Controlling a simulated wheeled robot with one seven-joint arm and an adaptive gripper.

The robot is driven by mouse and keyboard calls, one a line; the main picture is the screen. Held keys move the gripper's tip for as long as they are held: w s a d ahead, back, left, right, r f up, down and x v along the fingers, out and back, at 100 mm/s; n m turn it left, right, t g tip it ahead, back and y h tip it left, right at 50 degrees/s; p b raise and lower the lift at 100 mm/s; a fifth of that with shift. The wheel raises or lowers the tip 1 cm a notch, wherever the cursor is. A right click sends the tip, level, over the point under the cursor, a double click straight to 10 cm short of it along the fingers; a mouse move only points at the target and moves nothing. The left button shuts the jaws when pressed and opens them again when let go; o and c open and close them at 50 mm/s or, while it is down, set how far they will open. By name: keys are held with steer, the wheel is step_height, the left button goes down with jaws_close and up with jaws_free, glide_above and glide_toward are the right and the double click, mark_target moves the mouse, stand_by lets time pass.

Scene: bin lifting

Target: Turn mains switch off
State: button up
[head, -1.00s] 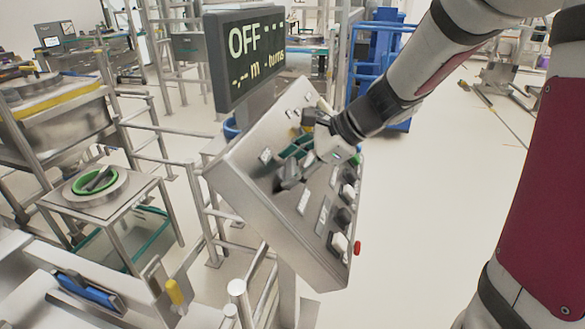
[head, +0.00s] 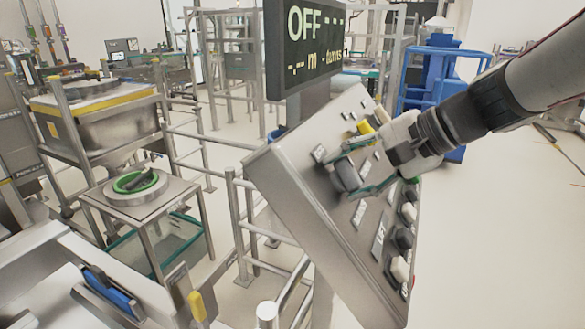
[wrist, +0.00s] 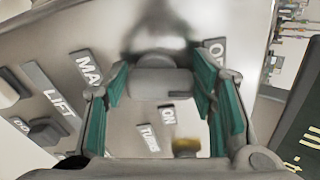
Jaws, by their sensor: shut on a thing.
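The tilted grey control panel (head: 300,190) stands at the middle of the head view. My gripper (head: 352,172) is at its upper part, with green-padded fingers on either side of a grey rotary switch (head: 346,176). In the wrist view the switch's grey handle (wrist: 160,82) sits between the two fingers of my gripper (wrist: 160,92). The gripper is shut on this switch. The display (head: 318,45) above the panel reads "OFF".
A yellow knob (head: 365,128) is close beside the gripper, and several black and white knobs (head: 403,238) run down the panel's right side. Metal railings (head: 240,230) stand left of the panel. Open floor (head: 490,240) lies to the right.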

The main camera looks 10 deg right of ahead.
steer(key=shift+s+f+n+b, duration=0.1)
steer(key=shift+f+n+b, duration=0.05)
steer(key=shift+n+b, duration=1.1)
steer(key=o, duration=1.1)
steer(key=shift+o, duration=0.2)
steer(key=v, duration=1.2)
steer(key=shift+s+d+f, duration=0.1)
